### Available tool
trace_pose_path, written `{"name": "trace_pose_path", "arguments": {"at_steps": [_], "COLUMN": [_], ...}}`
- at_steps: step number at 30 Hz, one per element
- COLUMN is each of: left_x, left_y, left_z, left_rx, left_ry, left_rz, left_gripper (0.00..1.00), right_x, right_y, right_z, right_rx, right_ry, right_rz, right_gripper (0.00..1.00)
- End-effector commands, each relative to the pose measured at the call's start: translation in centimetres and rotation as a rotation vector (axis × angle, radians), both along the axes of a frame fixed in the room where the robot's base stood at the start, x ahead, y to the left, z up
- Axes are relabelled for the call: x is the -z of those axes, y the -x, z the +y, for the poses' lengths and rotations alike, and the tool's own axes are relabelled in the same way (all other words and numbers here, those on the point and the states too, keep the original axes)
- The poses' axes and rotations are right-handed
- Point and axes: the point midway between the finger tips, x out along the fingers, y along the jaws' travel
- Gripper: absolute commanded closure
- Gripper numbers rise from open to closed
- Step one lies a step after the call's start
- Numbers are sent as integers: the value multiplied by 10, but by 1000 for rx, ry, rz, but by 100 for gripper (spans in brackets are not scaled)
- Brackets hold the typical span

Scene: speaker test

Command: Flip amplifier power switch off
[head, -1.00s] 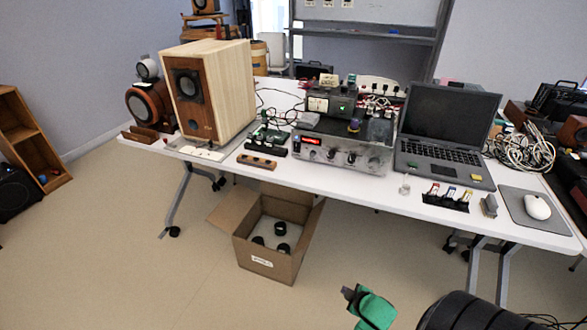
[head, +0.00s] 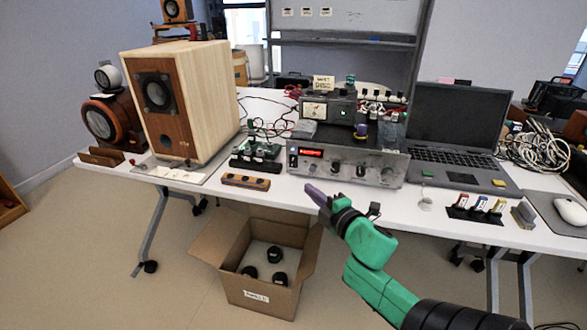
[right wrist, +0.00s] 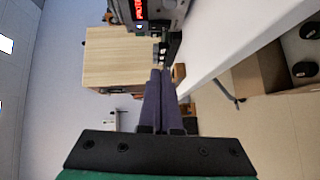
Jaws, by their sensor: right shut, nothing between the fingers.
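The amplifier (head: 345,163) is a silver-fronted box on the white table, with a red lit display and several knobs. A part of its front with the red display shows at the top of the right wrist view (right wrist: 150,12). I cannot make out which small control is the power switch. My right gripper (head: 312,192) has purple fingers and a green arm. It is shut and empty, in front of the table's edge, below and left of the amplifier's front. In the right wrist view its fingers (right wrist: 157,75) lie together. My left gripper is not in view.
A wooden speaker (head: 200,105) stands left of the amplifier. A small wooden block (head: 246,181) lies near the table's front edge. A laptop (head: 455,130) stands to the right. An open cardboard box (head: 262,290) is on the floor below.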

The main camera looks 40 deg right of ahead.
Motion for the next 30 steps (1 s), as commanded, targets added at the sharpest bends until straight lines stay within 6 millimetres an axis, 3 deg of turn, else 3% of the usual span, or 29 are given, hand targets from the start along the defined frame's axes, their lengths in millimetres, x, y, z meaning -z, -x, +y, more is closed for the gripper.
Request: {"name": "trace_pose_path", "arguments": {"at_steps": [5, 18, 24, 30], "left_x": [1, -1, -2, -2], "left_y": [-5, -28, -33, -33], "left_z": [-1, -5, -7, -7], "left_rx": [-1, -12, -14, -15], "left_ry": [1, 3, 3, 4], "left_rz": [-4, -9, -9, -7], "left_gripper": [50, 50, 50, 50], "right_x": [2, 10, 15, 15], "right_y": [-15, -104, -119, -121], "right_z": [-3, -24, -46, -50], "right_rx": [-1, 2, 1, 0], "right_ry": [-2, 1, 0, -3], "right_rz": [-2, -2, 1, 0], "right_gripper": [100, 100, 100, 100]}}
